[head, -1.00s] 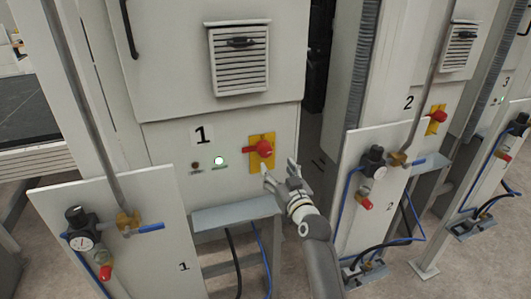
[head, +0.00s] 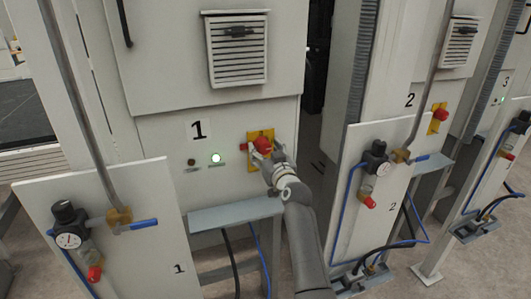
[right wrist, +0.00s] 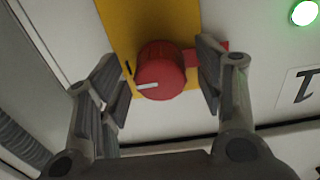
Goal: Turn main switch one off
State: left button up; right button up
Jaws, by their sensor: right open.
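Main switch one is a red rotary knob (head: 262,146) on a yellow plate (head: 254,166), on the grey cabinet front beside the label 1 (head: 198,130). In the right wrist view the knob (right wrist: 162,72) sits between the two fingers, with a white mark at its edge. My right gripper (head: 264,154) is at the switch. The right wrist view shows its fingers (right wrist: 158,85) open on either side of the knob, with a visible gap on the left side. The right finger is close to the knob; whether it touches a red part behind is unclear. My left gripper is not in view.
A lit green lamp (head: 215,158) and a dark lamp (head: 191,162) are left of the switch. A grey shelf (head: 236,213) juts out below. A panel with a gauge (head: 69,240) stands at the left. Cabinet two's red switch (head: 441,115) is at the right.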

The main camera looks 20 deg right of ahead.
jog(key=c, duration=1)
jog(key=shift+n, duration=0.4)
jog(key=n, duration=0.2)
jog(key=shift+d+n, duration=0.1)
jog(key=shift+n, duration=0.3)
jog(key=n, duration=0.5)
jog(key=shift+n, duration=0.3)
jog(key=n, duration=0.4)
jog(key=shift+r+p, duration=0.1)
jog(key=shift+p, duration=0.25)
jog(key=shift+n+p, duration=0.3)
jog(key=shift+n, duration=2.2)
